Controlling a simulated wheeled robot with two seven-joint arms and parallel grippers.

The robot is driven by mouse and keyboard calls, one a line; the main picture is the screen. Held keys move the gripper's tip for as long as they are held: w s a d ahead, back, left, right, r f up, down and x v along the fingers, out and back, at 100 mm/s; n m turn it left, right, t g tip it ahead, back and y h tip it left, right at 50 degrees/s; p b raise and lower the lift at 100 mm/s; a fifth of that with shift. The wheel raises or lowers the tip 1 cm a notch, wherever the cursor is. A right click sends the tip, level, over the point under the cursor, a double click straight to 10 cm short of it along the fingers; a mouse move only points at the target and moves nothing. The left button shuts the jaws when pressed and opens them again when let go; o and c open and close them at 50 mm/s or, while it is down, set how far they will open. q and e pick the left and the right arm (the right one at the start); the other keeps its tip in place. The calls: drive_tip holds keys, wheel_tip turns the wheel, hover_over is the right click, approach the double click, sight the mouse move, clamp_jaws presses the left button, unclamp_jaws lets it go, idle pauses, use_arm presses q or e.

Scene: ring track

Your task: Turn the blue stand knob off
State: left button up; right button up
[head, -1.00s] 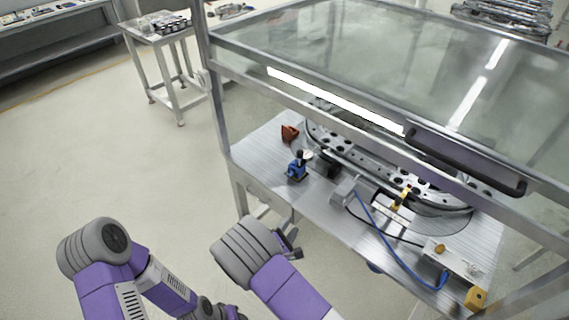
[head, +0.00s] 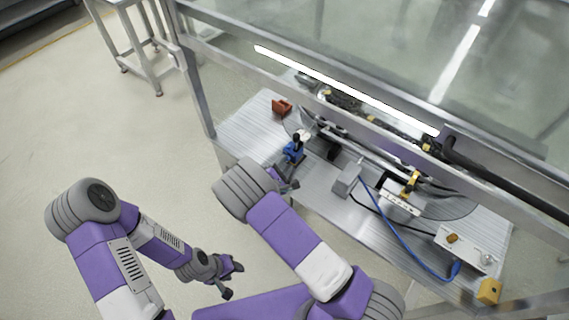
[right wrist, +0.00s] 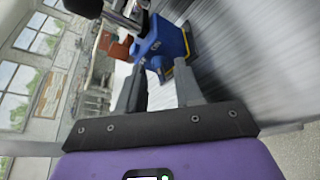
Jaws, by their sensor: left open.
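The blue stand (head: 292,152) stands near the front left edge of the metal table, with a black knob (head: 297,138) on top. In the right wrist view the blue stand (right wrist: 160,45) shows just beyond the fingertips, tilted in the picture. A dark rounded part, seemingly the knob, is cut off at that view's top edge. My right gripper (right wrist: 158,85) is open, its two grey fingers apart with nothing between them; in the head view it is just in front of the stand. My left gripper (head: 232,282) is open and empty, low over the floor in front of the table.
An orange-brown block (head: 282,107) sits behind the stand. A metal frame with a clear cover (head: 350,40) overhangs the table.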

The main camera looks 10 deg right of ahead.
drive_tip(key=shift+w+d+f, duration=0.1)
drive_tip(key=shift+w+d, duration=0.15)
drive_tip(key=shift+w, duration=0.15)
clamp_jaws()
